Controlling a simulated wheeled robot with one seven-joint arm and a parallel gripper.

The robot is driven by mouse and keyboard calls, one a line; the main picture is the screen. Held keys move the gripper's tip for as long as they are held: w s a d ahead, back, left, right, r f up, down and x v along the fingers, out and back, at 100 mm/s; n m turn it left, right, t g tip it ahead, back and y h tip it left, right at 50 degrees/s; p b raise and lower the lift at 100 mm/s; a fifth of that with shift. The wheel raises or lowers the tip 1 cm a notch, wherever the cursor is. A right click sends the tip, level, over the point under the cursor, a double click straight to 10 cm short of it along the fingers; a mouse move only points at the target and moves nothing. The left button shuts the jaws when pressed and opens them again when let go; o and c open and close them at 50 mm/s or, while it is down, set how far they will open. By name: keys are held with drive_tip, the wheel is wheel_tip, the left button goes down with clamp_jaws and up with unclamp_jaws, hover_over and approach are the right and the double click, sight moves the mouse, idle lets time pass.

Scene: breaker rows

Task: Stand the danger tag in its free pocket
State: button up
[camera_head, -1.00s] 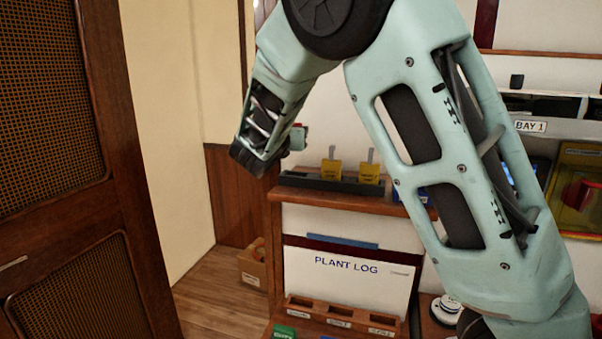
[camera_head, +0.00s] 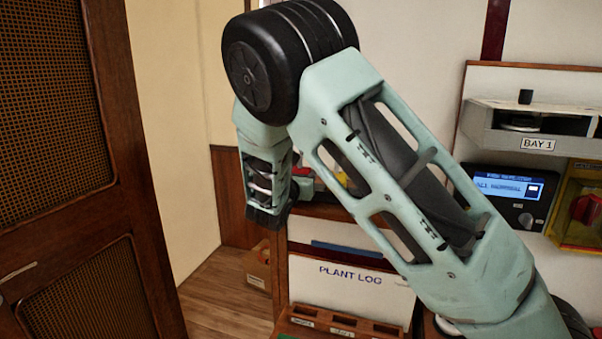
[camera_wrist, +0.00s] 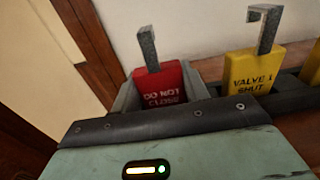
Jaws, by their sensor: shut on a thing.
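The red danger tag (camera_wrist: 160,84), lettered DO NOT CLOSE, has a grey hook on top and stands roughly upright in the wrist view. My gripper (camera_wrist: 161,92) is shut on it, with grey fingers at its left and right sides. The tag's lower edge is hidden behind my gripper body. A yellow tag (camera_wrist: 251,70), lettered VALVE 1 SHUT, stands in the dark rack (camera_wrist: 284,103) to the right. I cannot tell whether the red tag is inside a pocket. In the head view a bit of red tag (camera_head: 302,171) shows beside my gripper, and my arm hides most of the rack.
Another yellow tag (camera_wrist: 312,66) is cut off at the wrist view's right edge. A PLANT LOG board (camera_head: 350,290) is below the shelf. A BAY 1 unit (camera_head: 538,145), a display panel (camera_head: 508,190) and a yellow box with a red knob (camera_head: 585,208) are at right.

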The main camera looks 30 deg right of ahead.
drive_tip(key=shift+f, duration=0.2)
drive_tip(key=o, duration=1)
drive_tip(key=shift+r, duration=0.1)
drive_tip(key=shift+a+r, duration=0.1)
drive_tip(key=shift+r, duration=0.05)
drive_tip(key=shift+b+v, duration=2.6)
drive_tip(key=shift+v, duration=3.3)
